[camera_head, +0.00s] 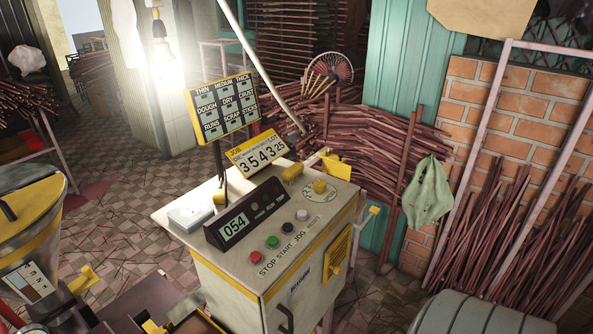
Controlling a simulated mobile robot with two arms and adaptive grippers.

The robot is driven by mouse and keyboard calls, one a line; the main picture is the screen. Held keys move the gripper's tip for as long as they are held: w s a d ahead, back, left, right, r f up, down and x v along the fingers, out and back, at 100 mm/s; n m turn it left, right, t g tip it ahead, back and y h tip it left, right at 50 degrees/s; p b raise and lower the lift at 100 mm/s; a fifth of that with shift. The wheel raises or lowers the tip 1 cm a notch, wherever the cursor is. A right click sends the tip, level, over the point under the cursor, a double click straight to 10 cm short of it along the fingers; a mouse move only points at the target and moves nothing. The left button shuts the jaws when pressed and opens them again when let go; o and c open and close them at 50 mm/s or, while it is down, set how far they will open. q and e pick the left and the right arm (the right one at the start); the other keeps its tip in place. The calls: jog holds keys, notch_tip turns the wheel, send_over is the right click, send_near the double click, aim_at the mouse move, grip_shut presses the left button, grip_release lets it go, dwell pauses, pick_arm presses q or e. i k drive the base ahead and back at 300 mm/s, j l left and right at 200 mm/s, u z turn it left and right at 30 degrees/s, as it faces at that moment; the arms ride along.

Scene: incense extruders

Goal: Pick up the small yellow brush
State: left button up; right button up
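A smaller yellow piece (220,196) is at the left, beside the dark display box. Neither my left nor my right gripper can be made out in the head view.
The control cabinet (237,273) carries a display box (247,213) reading 054, several buttons, a yellow-knobbed dial (319,187) and a white box (190,216). A sign board (224,108) rises behind. A yellow-topped machine (30,225) stands left. Tiled floor (125,235) lies between.

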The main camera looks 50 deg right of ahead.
aim_at(294, 172)
jog(key=z, duration=1.45)
jog(key=l+z, duration=0.1)
jog(key=i+l, duration=0.05)
jog(key=l, duration=0.05)
